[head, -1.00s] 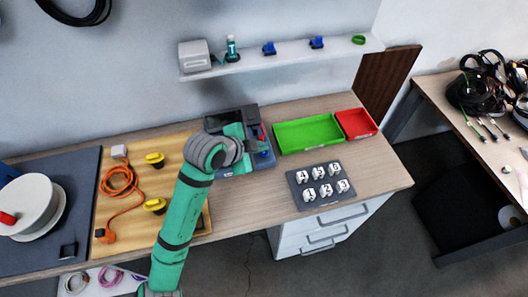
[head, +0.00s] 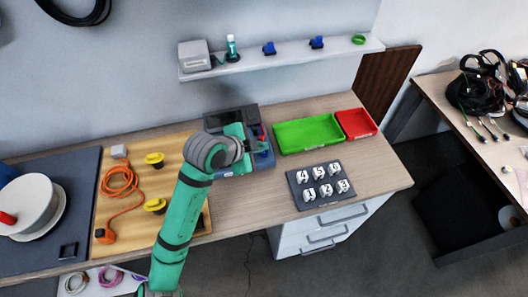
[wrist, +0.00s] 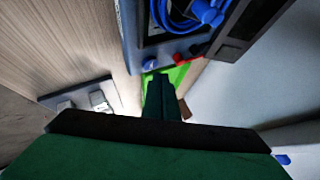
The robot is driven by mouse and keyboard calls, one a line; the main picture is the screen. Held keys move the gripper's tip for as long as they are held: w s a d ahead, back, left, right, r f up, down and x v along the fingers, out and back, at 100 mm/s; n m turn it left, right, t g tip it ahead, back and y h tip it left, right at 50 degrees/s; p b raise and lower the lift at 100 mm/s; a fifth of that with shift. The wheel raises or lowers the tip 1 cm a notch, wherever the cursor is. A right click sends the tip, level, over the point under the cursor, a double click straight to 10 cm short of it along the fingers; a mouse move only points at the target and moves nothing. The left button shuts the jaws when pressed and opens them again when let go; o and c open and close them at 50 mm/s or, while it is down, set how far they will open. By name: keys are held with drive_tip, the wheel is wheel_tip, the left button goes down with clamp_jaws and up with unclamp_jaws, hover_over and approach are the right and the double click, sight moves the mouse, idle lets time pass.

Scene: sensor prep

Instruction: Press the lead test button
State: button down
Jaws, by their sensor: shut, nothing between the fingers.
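The test unit (head: 228,118) is a dark and blue box at the back of the bench, partly hidden behind my arm. In the wrist view the test unit (wrist: 131,32) shows at the top, with a coiled blue cable (wrist: 185,15) in its recess. A small red part (wrist: 181,59) and a pale blue round part (wrist: 150,65) sit along its near edge. I cannot tell which of these is the lead test button. My gripper (wrist: 162,78) is shut and empty, its tips beside that edge. Contact cannot be made out.
A green tray (head: 308,133) and a red tray (head: 356,123) lie right of the unit. A dark plate with numbered white pieces (head: 297,179) lies in front of them. A wooden board with an orange cable (head: 119,181) is at left. A shelf (head: 285,57) hangs above.

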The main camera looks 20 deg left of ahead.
sight(261, 155)
drive_tip(key=shift+f, duration=0.15)
idle(0.7)
drive_tip(key=shift+f, duration=0.3)
drive_tip(key=shift+f, duration=0.45)
idle(0.9)
drive_tip(key=shift+r, duration=0.9)
drive_tip(key=shift+r, duration=2.5)
